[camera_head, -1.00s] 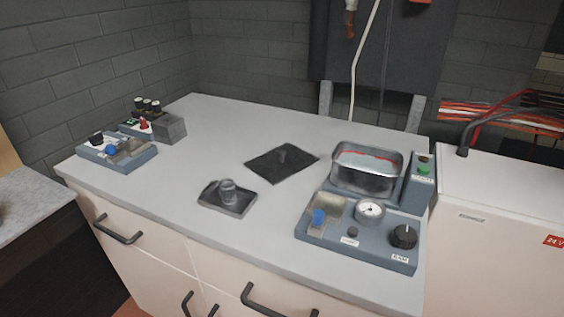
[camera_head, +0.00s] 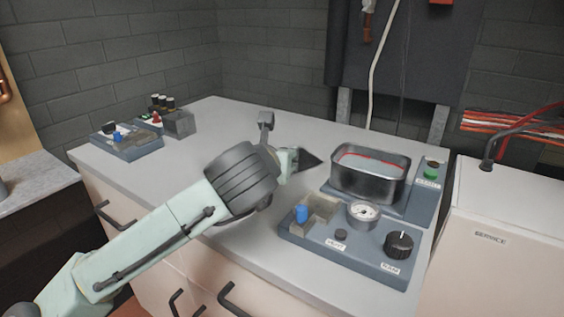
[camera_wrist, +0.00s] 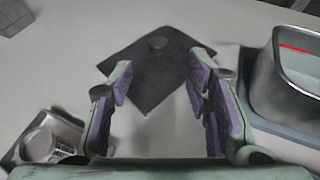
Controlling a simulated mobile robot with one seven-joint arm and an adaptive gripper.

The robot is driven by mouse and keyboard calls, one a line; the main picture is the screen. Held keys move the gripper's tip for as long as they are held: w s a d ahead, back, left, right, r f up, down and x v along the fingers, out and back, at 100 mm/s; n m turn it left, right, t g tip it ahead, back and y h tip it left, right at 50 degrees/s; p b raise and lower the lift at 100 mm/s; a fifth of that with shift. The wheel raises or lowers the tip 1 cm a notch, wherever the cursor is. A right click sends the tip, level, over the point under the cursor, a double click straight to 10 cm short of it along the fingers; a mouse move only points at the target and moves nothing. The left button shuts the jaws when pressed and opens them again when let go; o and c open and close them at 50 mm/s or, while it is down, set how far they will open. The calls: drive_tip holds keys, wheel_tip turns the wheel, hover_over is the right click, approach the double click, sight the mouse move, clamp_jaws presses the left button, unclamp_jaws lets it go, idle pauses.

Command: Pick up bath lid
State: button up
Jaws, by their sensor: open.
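The bath lid is a dark, flat, square plate with a small round knob, lying on the grey worktop. In the wrist view the lid (camera_wrist: 148,82) is ahead of my gripper (camera_wrist: 161,78), its knob a little beyond the fingertips. The fingers are spread apart with nothing between them. In the head view only a dark corner of the lid (camera_head: 309,158) shows; my arm hides the rest. The metal bath (camera_head: 369,180), with a red line inside, stands open to the right. It also shows in the wrist view (camera_wrist: 290,85).
The blue-grey control unit (camera_head: 345,250) has a gauge, a black knob and a blue knob. Another small device (camera_head: 128,142) stands at the far left. The worktop's back middle is clear.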

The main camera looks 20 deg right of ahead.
drive_tip(key=p+x, duration=0.1)
drive_tip(key=x, duration=0.7)
drive_tip(key=shift+w+d, duration=0.15)
drive_tip(key=shift+w, duration=0.15)
drive_tip(key=shift+c, duration=0.5)
clamp_jaws()
drive_tip(key=shift+r, duration=0.1)
